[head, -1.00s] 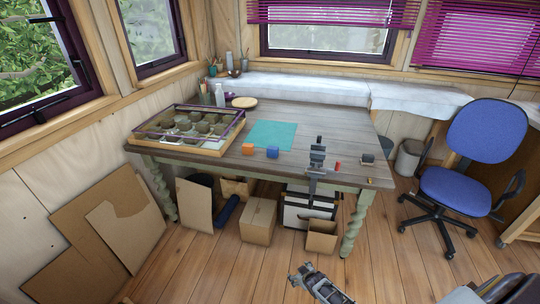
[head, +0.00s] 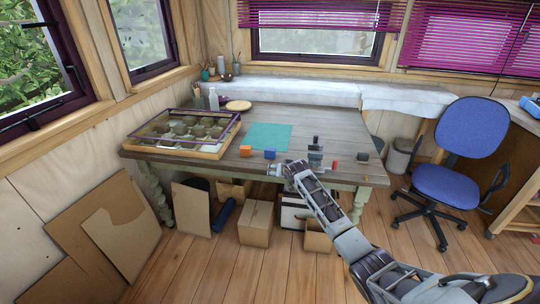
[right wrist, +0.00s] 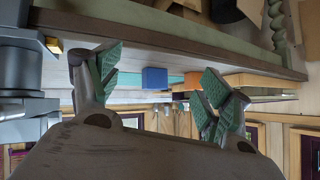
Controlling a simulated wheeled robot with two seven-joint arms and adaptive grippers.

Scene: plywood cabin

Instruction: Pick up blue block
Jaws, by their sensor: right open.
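The blue block (head: 270,154) sits near the front edge of the wooden table (head: 335,131), just right of an orange block (head: 246,151). My right gripper (head: 274,170) is at the table's front edge, just in front of the blue block and apart from it. In the right wrist view, which is upside down, the blue block (right wrist: 154,78) shows beyond and between the two spread green-padded fingers (right wrist: 158,92). The right gripper is open and empty. My left gripper is not in view.
A grey vise (head: 315,153) stands on the table right of the blue block, close to my right gripper. A red item (head: 335,164) lies farther right. A teal mat (head: 268,136) is behind the blocks. A glass-topped case (head: 190,130) is at left. Cardboard boxes (head: 255,222) stand below.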

